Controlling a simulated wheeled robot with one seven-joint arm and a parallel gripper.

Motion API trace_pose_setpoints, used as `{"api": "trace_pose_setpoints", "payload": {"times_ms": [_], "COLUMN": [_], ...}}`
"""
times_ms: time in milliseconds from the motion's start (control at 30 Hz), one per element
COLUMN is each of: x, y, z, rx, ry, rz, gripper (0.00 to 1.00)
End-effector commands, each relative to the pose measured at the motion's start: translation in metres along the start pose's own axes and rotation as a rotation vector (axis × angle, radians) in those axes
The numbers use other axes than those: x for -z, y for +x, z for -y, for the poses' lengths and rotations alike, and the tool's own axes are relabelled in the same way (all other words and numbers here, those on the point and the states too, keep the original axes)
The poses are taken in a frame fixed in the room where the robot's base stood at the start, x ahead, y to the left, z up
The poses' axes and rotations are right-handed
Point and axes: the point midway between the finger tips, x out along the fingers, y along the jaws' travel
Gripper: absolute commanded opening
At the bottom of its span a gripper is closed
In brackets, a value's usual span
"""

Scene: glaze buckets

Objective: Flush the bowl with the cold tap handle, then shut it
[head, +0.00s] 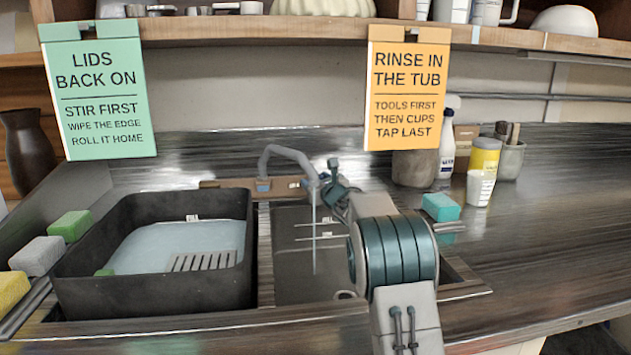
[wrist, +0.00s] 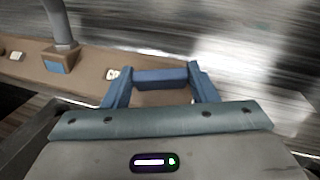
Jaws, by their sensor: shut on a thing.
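The grey tap (head: 285,152) arches from a brown ledge, and a thin stream of water (head: 314,240) falls from its spout into the dark right-hand bowl (head: 290,280) of the sink. My gripper (head: 328,184) is beside the spout, above the back of this bowl. In the wrist view my gripper (wrist: 161,78) is shut on a blue bar, the cold tap handle (wrist: 160,78), held between its two fingers. The handle is hard to make out in the head view behind my gripper. The tap's foot (wrist: 60,55) shows at left in the wrist view.
A black tub (head: 150,295) with pale water and a slotted grey piece fills the left side of the sink. Sponges (head: 70,226) lie left of it. The right counter is mostly clear.

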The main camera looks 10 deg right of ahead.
Motion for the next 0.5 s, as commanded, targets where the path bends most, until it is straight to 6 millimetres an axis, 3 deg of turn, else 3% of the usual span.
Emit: {"api": "trace_pose_setpoints", "payload": {"times_ms": [500], "x": [-0.0027], "y": [0.001], "z": [0.006], "rx": [-0.314], "ry": [-0.232], "rz": [-0.002], "gripper": [0.3]}}
